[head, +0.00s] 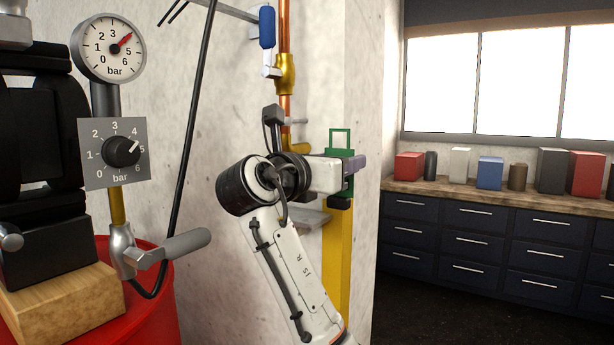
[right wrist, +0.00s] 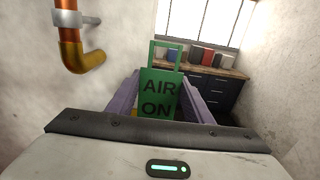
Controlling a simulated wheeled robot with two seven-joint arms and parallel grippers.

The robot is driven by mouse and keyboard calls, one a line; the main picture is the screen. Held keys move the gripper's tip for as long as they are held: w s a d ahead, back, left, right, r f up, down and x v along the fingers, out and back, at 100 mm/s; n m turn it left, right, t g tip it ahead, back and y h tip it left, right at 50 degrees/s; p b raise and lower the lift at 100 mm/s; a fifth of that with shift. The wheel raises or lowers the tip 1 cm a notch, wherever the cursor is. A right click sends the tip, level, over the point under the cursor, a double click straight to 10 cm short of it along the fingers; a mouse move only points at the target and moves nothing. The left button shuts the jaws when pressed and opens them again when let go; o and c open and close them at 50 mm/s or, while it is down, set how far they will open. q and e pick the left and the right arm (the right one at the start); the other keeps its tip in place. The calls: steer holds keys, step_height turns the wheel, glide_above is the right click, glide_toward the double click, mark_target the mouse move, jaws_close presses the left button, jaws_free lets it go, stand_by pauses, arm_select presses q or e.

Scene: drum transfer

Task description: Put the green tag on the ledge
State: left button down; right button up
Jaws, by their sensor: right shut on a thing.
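The green tag (right wrist: 158,94) reads "AIR ON" and has an open loop handle at its top. It stands upright between the two purple fingers of my right gripper (right wrist: 158,98), which is shut on it. In the head view the tag (head: 340,151) shows beyond my right wrist, beside the concrete wall's edge, and the gripper (head: 352,165) partly hides it. A grey ledge (head: 313,217) juts from the wall below the gripper; my arm hides part of it. The tag is above the ledge and apart from it. My left gripper is not in view.
A copper pipe with a brass valve (head: 285,75) and blue lever (head: 267,27) runs down the wall. A yellow post (head: 338,260) stands below the gripper. A gauge (head: 110,48), knob panel and red drum (head: 155,315) are at left. A bench (head: 480,190) with boxes is behind.

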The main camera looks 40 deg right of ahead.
steer(key=w+f, duration=0.1)
steer(key=w, duration=0.2)
steer(key=w+f, duration=0.1)
steer(key=w, duration=0.1)
steer(key=w+f+p, duration=0.1)
steer(key=w, duration=0.2)
steer(key=shift+w+a+f, duration=0.2)
steer(key=shift+w+a, duration=0.1)
steer(key=shift+a, duration=0.05)
steer(key=shift+f, duration=0.1)
steer(key=o, duration=1)
steer(key=shift+f, duration=0.1)
steer(key=shift+o, duration=0.2)
